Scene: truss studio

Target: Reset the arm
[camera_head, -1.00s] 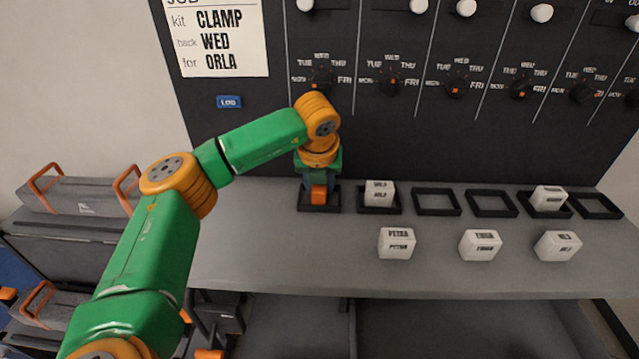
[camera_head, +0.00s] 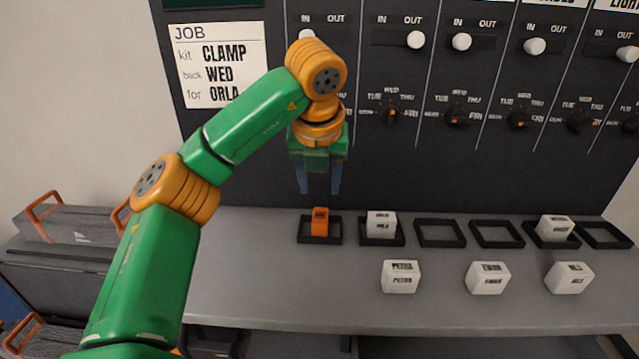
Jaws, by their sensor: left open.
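My left arm comes in from the left, and its gripper (camera_head: 319,180) hangs above the shelf with its fingers pointing down. The gripper is open and empty. Below it, apart from the fingers, an orange block (camera_head: 320,222) stands in the leftmost black square frame (camera_head: 304,238). The wrist and forearm hide part of the panel and the right edge of the job card (camera_head: 215,55). The card reads kit CLAMP, back WED, for ORLA. My right gripper is not in view.
A white labelled block (camera_head: 382,224) sits in the second frame, another (camera_head: 556,228) farther right. Frames between are empty. Three white blocks, one of them (camera_head: 401,277), stand along the shelf (camera_head: 260,290) front. The dark panel (camera_head: 400,150) behind has sliders and dials. Grey cases (camera_head: 70,225) lie left.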

